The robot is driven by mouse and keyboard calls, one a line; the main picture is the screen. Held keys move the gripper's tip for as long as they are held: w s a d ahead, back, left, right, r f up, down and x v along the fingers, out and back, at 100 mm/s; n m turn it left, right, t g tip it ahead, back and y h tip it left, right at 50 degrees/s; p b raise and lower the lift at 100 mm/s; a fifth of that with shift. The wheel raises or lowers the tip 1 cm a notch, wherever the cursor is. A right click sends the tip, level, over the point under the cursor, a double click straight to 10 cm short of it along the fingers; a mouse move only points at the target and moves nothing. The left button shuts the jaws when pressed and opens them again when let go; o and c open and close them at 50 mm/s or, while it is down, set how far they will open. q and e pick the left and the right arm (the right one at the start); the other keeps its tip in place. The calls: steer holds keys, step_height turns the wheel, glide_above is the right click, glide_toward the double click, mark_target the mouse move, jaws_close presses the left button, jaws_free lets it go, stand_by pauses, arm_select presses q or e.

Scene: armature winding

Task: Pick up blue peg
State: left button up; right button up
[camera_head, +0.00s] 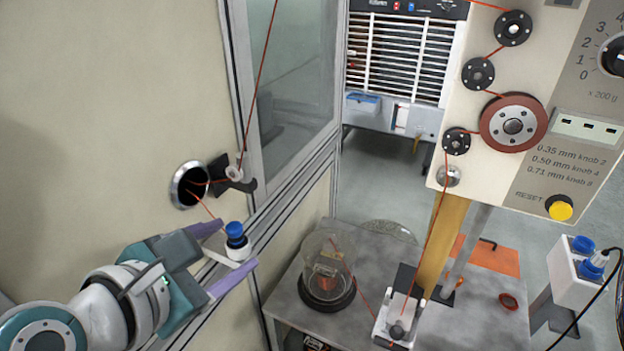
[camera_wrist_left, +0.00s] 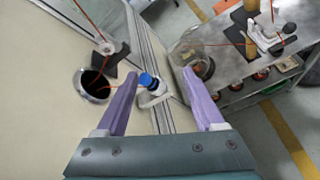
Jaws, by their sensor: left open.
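The blue peg (camera_head: 235,233) has a blue top and stands in a white holder (camera_head: 239,252) fixed to the frame beside the beige panel. My left gripper (camera_head: 238,245) is open with its two purple fingers around the peg in the head view, one on each side. In the left wrist view the peg (camera_wrist_left: 147,80) shows between the open fingers (camera_wrist_left: 158,78), nearer the left finger and apart from both. My right gripper is not in view.
A round hole (camera_head: 189,185) and a black bracket (camera_head: 232,174) with red wire are on the panel above. A grey table (camera_head: 290,310) holds a glass-covered spool (camera_head: 328,272). A machine panel (camera_head: 567,120) with pulleys stands at right.

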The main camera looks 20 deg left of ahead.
mark_target(233, 238)
arm_select(q)
steer(key=w+a+f+n+y+b, duration=0.1)
steer(key=f+n, duration=0.1)
steer(key=n, duration=0.1)
steer(key=w+a+f+n+y+b, duration=0.1)
steer(key=a+f+n, duration=0.1)
steer(key=n, duration=0.1)
steer(key=w+a+f+n+y+b, duration=0.1)
steer(key=f+n+b, duration=0.1)
steer(key=n, duration=0.1)
steer(key=shift+w+a+f+t, duration=0.1)
steer(key=shift+w+a+t, duration=0.15)
steer(key=shift+a+t, duration=0.15)
steer(key=b+x, duration=0.3)
steer(key=x, duration=0.2)
steer(key=shift+w+f+b, duration=0.15)
steer(key=shift+f+b, duration=0.05)
steer(key=shift+b, duration=0.15)
steer(key=shift+w+a, duration=0.15)
steer(key=shift+w, duration=0.3)
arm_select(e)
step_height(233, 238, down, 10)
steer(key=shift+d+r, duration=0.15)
arm_select(q)
jaws_close()
